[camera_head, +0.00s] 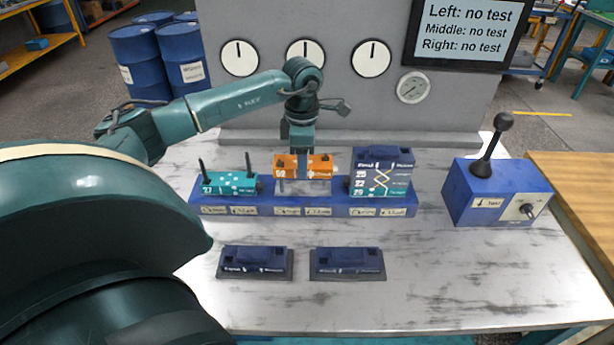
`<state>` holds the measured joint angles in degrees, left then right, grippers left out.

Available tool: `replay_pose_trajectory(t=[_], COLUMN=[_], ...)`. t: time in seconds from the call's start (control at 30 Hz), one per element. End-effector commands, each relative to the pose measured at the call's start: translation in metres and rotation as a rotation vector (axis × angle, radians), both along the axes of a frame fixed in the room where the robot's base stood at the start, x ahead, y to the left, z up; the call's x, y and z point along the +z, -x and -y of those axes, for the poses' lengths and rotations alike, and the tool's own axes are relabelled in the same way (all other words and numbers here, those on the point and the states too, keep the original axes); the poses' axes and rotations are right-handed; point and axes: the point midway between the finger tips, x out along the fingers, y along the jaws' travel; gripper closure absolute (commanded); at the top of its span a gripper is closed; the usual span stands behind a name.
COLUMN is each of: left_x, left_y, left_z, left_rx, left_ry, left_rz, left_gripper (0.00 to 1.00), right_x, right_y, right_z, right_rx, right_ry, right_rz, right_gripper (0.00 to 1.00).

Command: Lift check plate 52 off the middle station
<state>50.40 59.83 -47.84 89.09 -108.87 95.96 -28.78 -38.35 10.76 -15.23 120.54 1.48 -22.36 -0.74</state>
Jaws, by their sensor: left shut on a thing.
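The orange check plate (290,170), its number blurred but like 52, is over the middle station of the long blue base (302,199). My left gripper (302,154) comes down on it from above and is shut on it. A small gap with light grey upright rods shows under the plate, so it looks slightly raised above the base. The plate looks level. The fingertips are partly hidden by the plate. My right gripper is not in view.
A teal plate with two dark rods (230,183) is on the left station. A blue-topped stack (383,172) is on the right station. Two dark blue blocks (253,262) (346,263) lie in front. A lever box (495,192) stands right.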

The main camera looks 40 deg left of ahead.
Motion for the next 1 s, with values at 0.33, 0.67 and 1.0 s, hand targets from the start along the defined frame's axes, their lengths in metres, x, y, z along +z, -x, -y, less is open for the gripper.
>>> replay_pose_trajectory(t=[0.33, 0.67, 1.0], left_x=[0.024, 0.043, 0.063], left_y=[-0.001, -0.001, -0.001], left_z=[0.000, 0.000, 0.000], left_rx=[0.000, 0.000, 0.000], left_ry=[0.000, 0.000, 0.000], left_rz=[0.004, 0.004, 0.004], left_gripper=[0.96, 0.96, 0.96], right_x=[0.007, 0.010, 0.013], right_y=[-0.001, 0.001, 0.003], right_z=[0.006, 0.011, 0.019], right_rx=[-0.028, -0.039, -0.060], right_ry=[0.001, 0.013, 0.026], right_rz=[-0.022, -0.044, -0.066], right_gripper=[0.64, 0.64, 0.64])
